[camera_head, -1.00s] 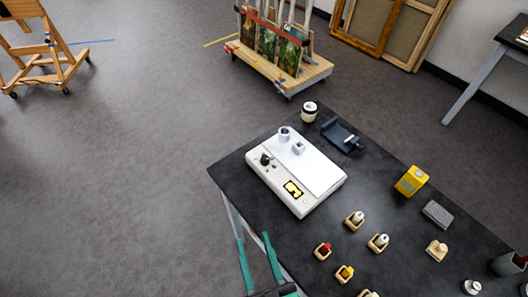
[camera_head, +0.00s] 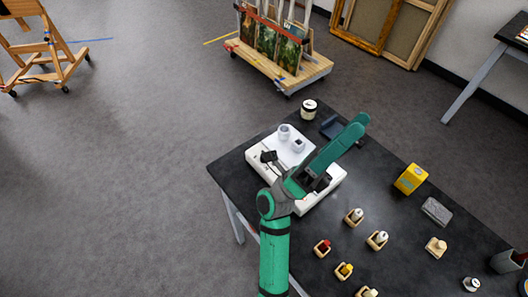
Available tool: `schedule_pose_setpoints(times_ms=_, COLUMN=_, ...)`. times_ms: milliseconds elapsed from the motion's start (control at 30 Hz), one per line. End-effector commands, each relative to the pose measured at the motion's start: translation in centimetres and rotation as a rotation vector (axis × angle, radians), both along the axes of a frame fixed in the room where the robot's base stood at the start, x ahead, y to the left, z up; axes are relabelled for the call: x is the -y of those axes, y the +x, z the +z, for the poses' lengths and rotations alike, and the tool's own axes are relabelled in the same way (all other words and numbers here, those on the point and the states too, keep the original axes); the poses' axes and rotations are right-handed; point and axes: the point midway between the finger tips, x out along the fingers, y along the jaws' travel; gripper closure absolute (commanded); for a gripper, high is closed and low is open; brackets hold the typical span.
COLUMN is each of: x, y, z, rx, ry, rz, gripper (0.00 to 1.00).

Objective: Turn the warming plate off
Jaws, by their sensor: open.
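The warming plate (camera_head: 259,168) is a white box with a pale flat top, near the left corner of the black table. Two small grey-white cups (camera_head: 284,132) stand at the back of the top.
On the black table (camera_head: 385,165) are a white jar (camera_head: 308,109), a dark holder (camera_head: 332,128) partly behind my fingers, a yellow box (camera_head: 411,179), a grey block (camera_head: 436,211) and several small bottles in wooden holders. Open floor (camera_head: 120,180) lies to the left.

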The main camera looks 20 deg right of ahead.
Motion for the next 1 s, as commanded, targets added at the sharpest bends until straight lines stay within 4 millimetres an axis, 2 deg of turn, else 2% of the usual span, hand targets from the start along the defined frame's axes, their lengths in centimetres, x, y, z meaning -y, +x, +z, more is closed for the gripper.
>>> schedule_pose_setpoints(times_ms=100, x=2.5, y=-1.1, z=1.0, rx=0.193, ry=0.098, rz=0.01, gripper=0.59)
schedule_pose_setpoints(times_ms=267, x=5.7, y=-2.5, z=0.7, rx=0.453, ry=0.236, rz=0.022, gripper=0.59)
schedule_pose_setpoints(times_ms=467, x=8.8, y=-3.3, z=-1.8, rx=0.774, ry=0.42, rz=0.025, gripper=0.59)
schedule_pose_setpoints(times_ms=600, x=10.0, y=-2.8, z=-4.6, rx=0.998, ry=0.559, rz=0.016, gripper=0.59)
schedule_pose_setpoints(times_ms=800, x=9.9, y=-0.4, z=-9.4, rx=1.307, ry=0.773, rz=-0.019, gripper=0.59)
schedule_pose_setpoints(times_ms=1000, x=7.3, y=4.0, z=-14.1, rx=1.596, ry=1.009, rz=-0.089, gripper=0.59)
